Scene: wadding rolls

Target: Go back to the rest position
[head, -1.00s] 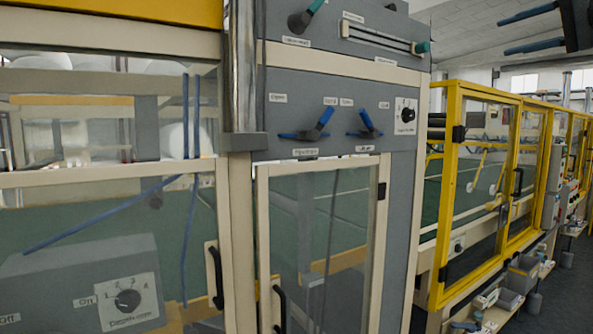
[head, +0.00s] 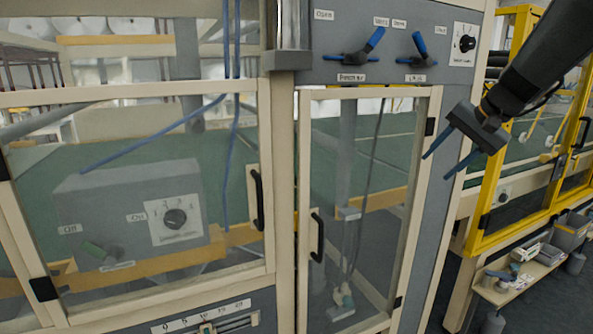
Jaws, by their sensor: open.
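My gripper (head: 443,160) is in the right part of the head view, at the end of my dark arm that comes in from the upper right. Its two blue fingers are apart and point down and left, with nothing between them. It appears in front of the right edge of the grey machine panel (head: 345,30), near the yellow-framed enclosure. How far it is from the panel I cannot tell.
The machine has a glass door (head: 370,130) with a black handle (head: 317,235). Blue-handled valves (head: 358,50) sit above it. A grey control box (head: 130,205) with a knob shows behind glass at left. A low shelf (head: 520,285) holds small items at lower right.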

